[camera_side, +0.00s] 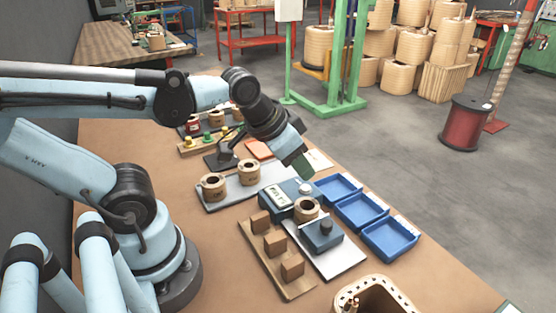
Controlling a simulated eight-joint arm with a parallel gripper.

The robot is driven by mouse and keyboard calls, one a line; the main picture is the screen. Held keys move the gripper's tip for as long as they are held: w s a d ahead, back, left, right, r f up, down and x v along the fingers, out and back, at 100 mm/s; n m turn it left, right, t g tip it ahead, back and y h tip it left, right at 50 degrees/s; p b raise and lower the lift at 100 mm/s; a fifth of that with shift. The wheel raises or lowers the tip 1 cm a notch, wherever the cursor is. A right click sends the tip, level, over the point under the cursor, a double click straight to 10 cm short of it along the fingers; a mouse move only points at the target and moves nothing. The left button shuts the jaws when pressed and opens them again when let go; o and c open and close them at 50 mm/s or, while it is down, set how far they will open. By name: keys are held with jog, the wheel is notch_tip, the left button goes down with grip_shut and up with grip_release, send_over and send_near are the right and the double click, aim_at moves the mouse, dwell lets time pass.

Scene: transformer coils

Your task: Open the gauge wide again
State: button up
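The gauge appears to be the blue unit on a pale plate (340,262). It has a blue block with a black knob (325,228) at the near end and a blue housing with a light display (277,196) at the far end. A tan ring-shaped coil (307,208) sits between these two parts; I cannot tell whether they touch it. My gripper (304,168) is above the far end of the gauge, apart from the knob block, pointing down. Its fingertips are small and dark green, and their opening is not clear.
Three blue trays (388,240) lie right of the gauge. A wooden board with brown blocks (277,259) is to its left. A grey tray (216,204) with two coils stands behind. A holed tan ring (374,297) is at the front edge. Bare bench lies at front left.

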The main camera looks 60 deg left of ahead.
aim_at(327, 223)
jog(key=shift+o, duration=1.4)
jog(key=w+d+r+m+g, duration=0.2)
jog(key=d+m+g, duration=0.3)
jog(key=d+m, duration=0.2)
jog(key=shift+w+r+g, duration=0.15)
jog(key=shift+r+g, duration=0.2)
jog(key=shift+g, duration=0.05)
jog(key=shift+m+g, duration=0.3)
jog(key=shift+m, duration=0.2)
jog(key=shift+d+f, duration=0.15)
jog(key=shift+f, duration=2.85)
jog(key=shift+d+f, duration=0.15)
jog(key=shift+f, duration=2.85)
jog(key=shift+c, duration=0.4)
grip_shut()
